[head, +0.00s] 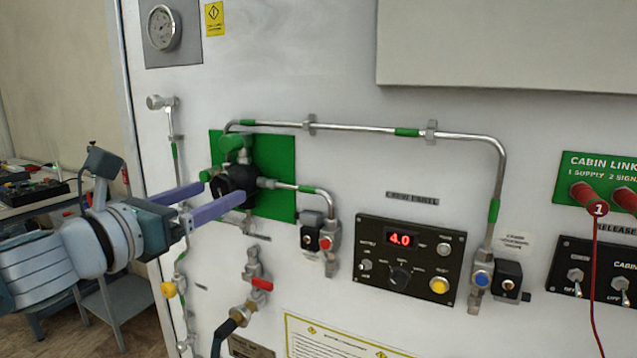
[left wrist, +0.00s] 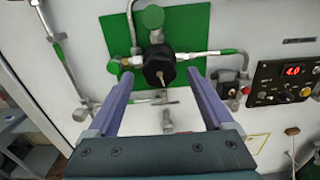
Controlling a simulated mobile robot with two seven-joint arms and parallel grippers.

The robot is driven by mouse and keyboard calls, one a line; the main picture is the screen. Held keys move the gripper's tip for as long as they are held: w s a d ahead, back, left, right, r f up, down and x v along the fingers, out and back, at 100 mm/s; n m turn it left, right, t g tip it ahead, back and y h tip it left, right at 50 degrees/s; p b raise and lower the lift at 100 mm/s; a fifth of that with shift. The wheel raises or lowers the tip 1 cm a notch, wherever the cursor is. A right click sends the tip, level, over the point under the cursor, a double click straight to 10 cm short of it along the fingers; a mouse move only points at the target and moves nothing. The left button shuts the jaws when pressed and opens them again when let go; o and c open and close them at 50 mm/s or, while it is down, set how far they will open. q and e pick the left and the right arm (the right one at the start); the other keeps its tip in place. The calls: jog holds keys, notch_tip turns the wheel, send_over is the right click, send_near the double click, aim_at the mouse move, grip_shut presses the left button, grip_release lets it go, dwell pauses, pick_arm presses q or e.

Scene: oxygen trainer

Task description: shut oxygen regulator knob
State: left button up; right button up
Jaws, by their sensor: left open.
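The oxygen regulator knob (head: 236,182) is a black, many-sided knob in front of a green backing plate (head: 281,170) on the white panel. In the left wrist view the black knob (left wrist: 159,70) sits between and just beyond the fingertips, with a small pale stem at its centre. My left gripper (head: 205,198) has two long purple fingers, spread apart, pointing at the knob from the left. In the left wrist view the open left gripper (left wrist: 160,79) has one finger on each side of the knob, with gaps visible. My right gripper is not in view.
Green round fittings (left wrist: 153,16) and metal pipes (head: 370,129) surround the knob. A valve with a red button (head: 325,242) and a control box reading 4.0 (head: 401,240) are to the right. A red-handled valve (head: 260,283) is below. A side table (head: 50,200) stands at left.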

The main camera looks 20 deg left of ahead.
pick_arm(q)
jog(key=shift+w, duration=0.95)
grip_shut()
